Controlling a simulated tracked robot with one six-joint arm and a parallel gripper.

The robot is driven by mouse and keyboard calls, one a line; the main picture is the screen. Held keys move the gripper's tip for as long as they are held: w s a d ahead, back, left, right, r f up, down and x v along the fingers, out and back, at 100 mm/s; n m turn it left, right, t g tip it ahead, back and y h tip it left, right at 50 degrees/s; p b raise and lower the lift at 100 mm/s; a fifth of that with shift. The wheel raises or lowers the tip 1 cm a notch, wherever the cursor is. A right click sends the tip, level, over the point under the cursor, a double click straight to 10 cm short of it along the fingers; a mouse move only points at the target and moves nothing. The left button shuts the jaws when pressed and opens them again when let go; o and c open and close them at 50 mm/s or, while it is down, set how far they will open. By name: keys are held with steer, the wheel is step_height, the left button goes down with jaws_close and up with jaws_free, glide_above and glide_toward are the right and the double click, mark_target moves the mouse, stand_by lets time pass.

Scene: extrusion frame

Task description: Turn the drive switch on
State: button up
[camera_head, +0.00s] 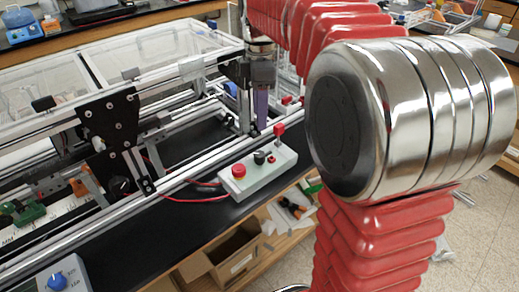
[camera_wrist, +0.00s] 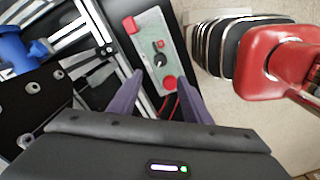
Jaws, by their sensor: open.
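A pale control box (camera_head: 262,178) sits at the bench's front edge and also shows in the wrist view (camera_wrist: 150,30). It carries a round red button (camera_head: 238,170), a small black knob (camera_head: 259,157) and a red-topped upright part (camera_head: 279,130). I cannot tell which is the drive switch, and no label is readable. In the wrist view, the black knob (camera_wrist: 158,59) is near the box's middle and the red button (camera_wrist: 169,82) is between my fingertips in the picture. My gripper (camera_wrist: 160,77) is open and empty. In the head view, its purple fingers (camera_head: 261,108) point down behind the box.
The metal extrusion frame (camera_head: 180,75) with rails and black plates is behind and left of the box. A red cable (camera_head: 195,199) runs along the bench. Another box with a blue knob (camera_head: 57,281) is at the lower left. Cartons (camera_head: 236,250) stand below.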

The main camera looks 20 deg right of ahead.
mark_target(260, 153)
stand_by(0.4)
step_height(260, 153, down, 14)
steer(key=shift+r, duration=0.1)
stand_by(0.6)
steer(key=shift+c, duration=0.2)
steer(key=c, duration=1)
